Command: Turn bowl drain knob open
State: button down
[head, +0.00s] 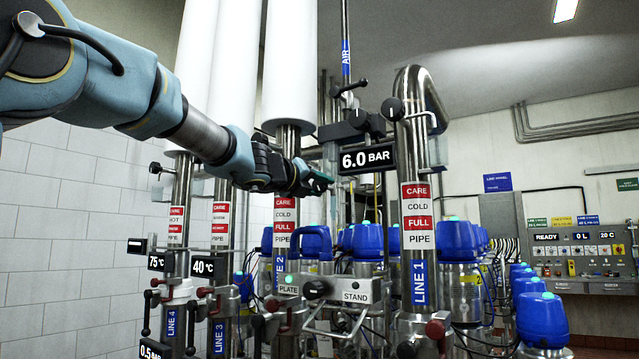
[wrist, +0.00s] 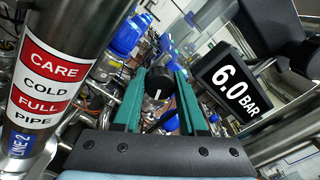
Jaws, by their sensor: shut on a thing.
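A round black knob (wrist: 160,82) with a white pointer line shows in the wrist view. The line points toward the bottom of that picture. My gripper (wrist: 158,76) has a green finger on each side of the knob and is shut on it. No label for the bowl drain can be read at this knob. In the head view my gripper (head: 320,182) is in front of the pipework, just left of and below the 6.0 BAR display (head: 367,160). The knob itself is hidden there by the gripper.
The LINE 2 pipe (head: 285,215) stands close beside my gripper, and the LINE 1 pipe (head: 418,220) stands to the right. Below is a PLATE/STAND selector (head: 317,289). Several blue-topped units (head: 368,241) fill the space behind. A control panel (head: 575,237) is at the far right.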

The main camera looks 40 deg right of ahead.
jog(key=n+p, duration=0.1)
jog(key=n, duration=0.2)
jog(key=shift+r+n, duration=0.1)
jog(key=shift+n, duration=0.3)
jog(key=n+p, duration=0.2)
jog(key=n, duration=0.1)
jog(key=shift+n, duration=0.3)
jog(key=n+p, duration=0.2)
jog(key=n, duration=0.3)
jog(key=shift+n, duration=0.3)
jog(key=shift+p, duration=0.3)
jog(key=shift+c, duration=2.3)
grip_release()
